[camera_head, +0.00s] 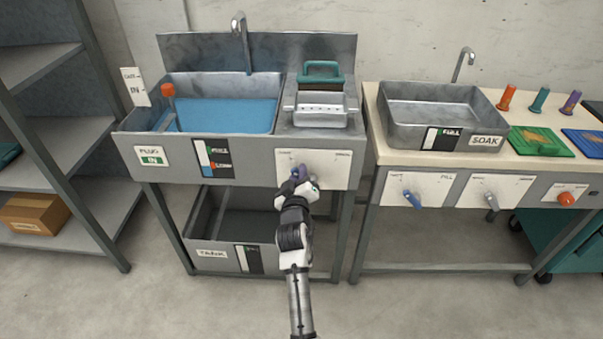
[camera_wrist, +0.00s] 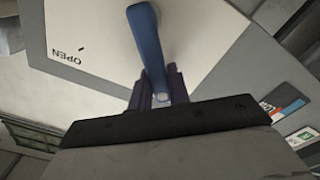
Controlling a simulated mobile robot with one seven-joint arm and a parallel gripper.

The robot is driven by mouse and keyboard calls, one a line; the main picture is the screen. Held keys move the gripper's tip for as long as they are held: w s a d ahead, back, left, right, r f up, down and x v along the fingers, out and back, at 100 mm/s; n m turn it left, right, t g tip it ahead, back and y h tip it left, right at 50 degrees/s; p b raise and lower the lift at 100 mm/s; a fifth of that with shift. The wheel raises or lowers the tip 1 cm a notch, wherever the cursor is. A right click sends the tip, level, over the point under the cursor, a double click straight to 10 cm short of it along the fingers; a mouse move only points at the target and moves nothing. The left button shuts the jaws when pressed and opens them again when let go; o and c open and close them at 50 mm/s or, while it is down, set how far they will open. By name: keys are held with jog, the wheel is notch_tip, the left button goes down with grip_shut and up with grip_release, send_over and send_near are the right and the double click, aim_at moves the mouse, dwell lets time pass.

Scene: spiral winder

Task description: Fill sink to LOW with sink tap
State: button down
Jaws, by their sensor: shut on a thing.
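The left sink (camera_head: 175,83) holds blue water (camera_head: 225,115) under its grey tap (camera_head: 240,35). A white panel (camera_head: 335,170) carries the blue tap lever, seen in the wrist view (camera_wrist: 147,40) near the word OPEN. My gripper (camera_head: 302,182) is at this panel, and its dark fingers (camera_wrist: 157,88) are shut on the lever. The lever's full angle is partly hidden by my gripper in the head view.
An orange-topped plug handle (camera_head: 168,95) stands in the sink; the plug sign (camera_head: 152,157) reads IN. A tank (camera_head: 215,255) sits below. To the right, a bench holds the SOAK basin (camera_head: 440,105) and more levers (camera_head: 412,199). Shelves (camera_head: 85,130) stand at left.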

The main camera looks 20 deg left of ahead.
jog(key=shift+a+f+n, duration=0.15)
jog(key=shift+n, duration=0.15)
jog(key=c, duration=1.3)
grip_release()
jog(key=shift+s, duration=0.2)
